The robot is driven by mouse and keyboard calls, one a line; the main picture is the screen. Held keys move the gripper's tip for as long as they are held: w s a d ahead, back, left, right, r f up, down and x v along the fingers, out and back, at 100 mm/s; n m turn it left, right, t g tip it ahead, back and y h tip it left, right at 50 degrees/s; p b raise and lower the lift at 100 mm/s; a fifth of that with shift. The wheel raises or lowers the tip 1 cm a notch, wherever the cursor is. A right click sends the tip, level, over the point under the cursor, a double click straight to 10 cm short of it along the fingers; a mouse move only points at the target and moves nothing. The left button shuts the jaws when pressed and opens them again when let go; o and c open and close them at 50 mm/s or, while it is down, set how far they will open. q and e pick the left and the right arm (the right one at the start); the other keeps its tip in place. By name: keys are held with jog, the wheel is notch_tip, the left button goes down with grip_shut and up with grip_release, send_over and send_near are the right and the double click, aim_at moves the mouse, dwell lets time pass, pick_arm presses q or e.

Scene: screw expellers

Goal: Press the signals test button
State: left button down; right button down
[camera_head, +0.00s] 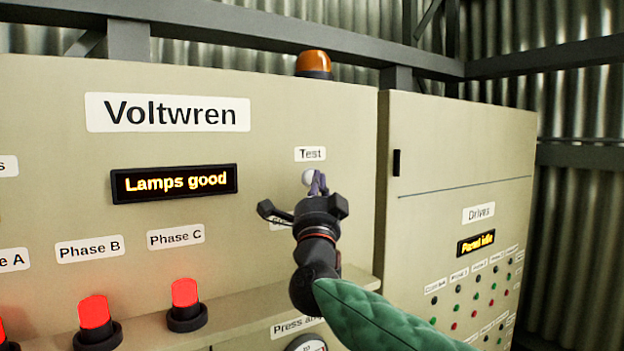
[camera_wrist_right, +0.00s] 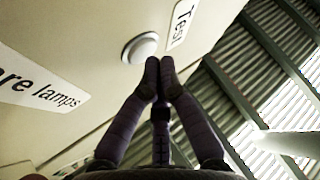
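The test button is a round white button (camera_head: 308,177) under the "Test" label (camera_head: 310,154) on the beige Voltwren cabinet. In the right wrist view the button (camera_wrist_right: 141,47) sits just beyond my fingertips, beside the "Test" label (camera_wrist_right: 181,22). My right gripper (camera_head: 319,182) is shut and empty, with its fingertips (camera_wrist_right: 160,75) together at the lower right of the button. I cannot tell whether the tips touch it. The display (camera_head: 175,184) reads "Lamps good". The Phase B lamp (camera_head: 94,312) and Phase C lamp (camera_head: 184,293) are lit red. My left gripper does not show.
An orange beacon (camera_head: 314,63) stands on top of the cabinet. A ledge (camera_head: 240,308) runs below the lamps. A "Drives" cabinet (camera_head: 460,150) with rows of small indicators stands at the right. A corrugated metal wall (camera_head: 510,80) is behind.

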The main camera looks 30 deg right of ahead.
jog(key=shift+w, duration=0.45)
dwell(0.7)
jog(key=shift+s, duration=0.1)
jog(key=shift+s+b, duration=0.55)
jog(key=shift+s, duration=0.15)
jog(key=shift+s+d+b, duration=0.2)
jog(key=shift+s+b, duration=0.75)
jog(key=shift+s, duration=1.55)
jog(key=shift+f, duration=0.1)
